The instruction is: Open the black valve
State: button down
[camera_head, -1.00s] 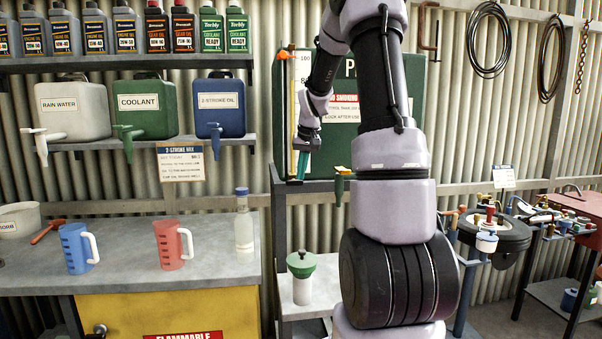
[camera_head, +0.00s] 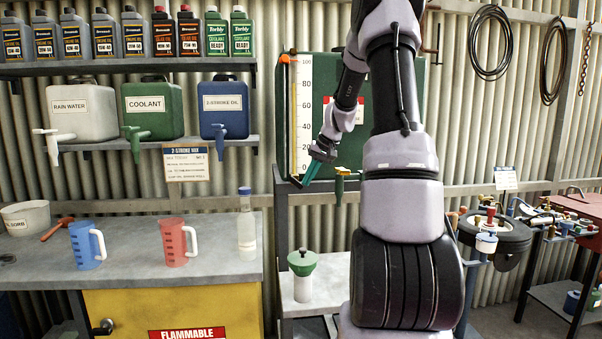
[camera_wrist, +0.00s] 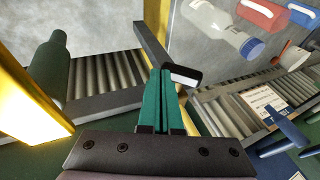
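My gripper (camera_head: 309,178) is in front of the lower left of the green tank (camera_head: 350,150), left of its tap with a yellow handle (camera_head: 342,170). Its teal fingers lie close together, with nothing visible between them. In the wrist view the fingertips (camera_wrist: 162,72) are beside a small dark piece with a white face (camera_wrist: 182,75); I cannot tell whether they touch. I cannot tell if this piece is the black valve; no other black valve is clear. The yellow handle (camera_wrist: 28,100) and green tap spout (camera_wrist: 50,68) show large at left.
A white gauge board (camera_head: 303,110) stands at the tank's left. A bottle with a green funnel top (camera_head: 302,264) is below on a lower shelf. The bench at left holds a blue jug (camera_head: 85,246), a red jug (camera_head: 174,243) and a clear bottle (camera_head: 246,230).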

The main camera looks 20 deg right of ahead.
jog(key=shift+d+f, duration=0.2)
jog(key=shift+f, duration=1.1)
jog(key=shift+a, duration=0.1)
dwell(0.8)
jog(key=shift+w+a+r, duration=0.15)
jog(key=shift+a+r, duration=0.05)
jog(key=shift+a, duration=0.2)
jog(key=shift+w+a+r, duration=0.15)
jog(key=shift+a, duration=0.2)
jog(key=shift+r, duration=0.2)
jog(key=d+v, duration=0.1)
jog(key=v, duration=0.9)
jog(key=shift+s+f, duration=0.15)
jog(key=shift+s, duration=0.25)
jog(key=shift+d, duration=0.15)
